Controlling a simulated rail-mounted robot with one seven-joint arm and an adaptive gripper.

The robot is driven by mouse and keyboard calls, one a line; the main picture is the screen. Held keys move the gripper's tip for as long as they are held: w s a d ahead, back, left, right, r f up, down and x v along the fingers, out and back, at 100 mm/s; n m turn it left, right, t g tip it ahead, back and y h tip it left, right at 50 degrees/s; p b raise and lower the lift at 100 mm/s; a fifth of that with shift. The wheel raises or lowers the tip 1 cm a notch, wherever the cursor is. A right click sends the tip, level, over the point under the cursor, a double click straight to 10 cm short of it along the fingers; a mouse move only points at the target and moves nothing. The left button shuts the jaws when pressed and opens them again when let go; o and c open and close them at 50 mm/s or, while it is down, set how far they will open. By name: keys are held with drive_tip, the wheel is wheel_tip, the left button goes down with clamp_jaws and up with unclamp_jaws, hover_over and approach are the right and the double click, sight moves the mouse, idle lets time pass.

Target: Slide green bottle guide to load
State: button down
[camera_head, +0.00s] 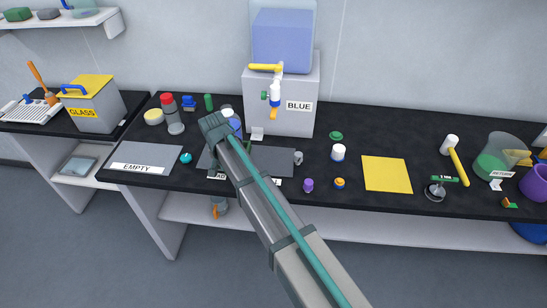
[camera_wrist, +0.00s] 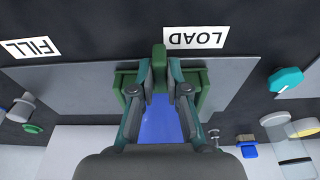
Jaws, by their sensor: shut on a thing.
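The green bottle guide (camera_wrist: 204,95) sits on the grey track plate (camera_wrist: 240,72) in the wrist view. My gripper (camera_wrist: 159,70) is shut on the guide's upright green part (camera_wrist: 159,54). A blue surface (camera_wrist: 160,122) shows between the fingers. The guide's middle is just left of the LOAD label (camera_wrist: 196,38) in the wrist view, its right side level with that label. The FILL label (camera_wrist: 31,47) is farther left.
A teal cap (camera_wrist: 286,80) lies beyond the plate's LOAD end. Bottles, including a red-capped one (camera_head: 170,112), stand behind. The BLUE dispenser (camera_head: 290,92) stands at the back. The EMPTY mat (camera_head: 150,153) is bare on the left; a yellow mat (camera_head: 386,174) is on the right.

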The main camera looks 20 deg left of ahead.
drive_tip(key=shift+a, duration=0.1)
drive_tip(key=shift+s+a, duration=0.15)
drive_tip(key=shift+a, duration=0.8)
drive_tip(key=shift+s+a, duration=0.15)
drive_tip(key=shift+a, duration=0.75)
drive_tip(key=c, duration=1)
unclamp_jaws()
drive_tip(key=shift+o, duration=0.2)
wheel_tip(320, 180, up, 6)
drive_tip(key=p, duration=0.3)
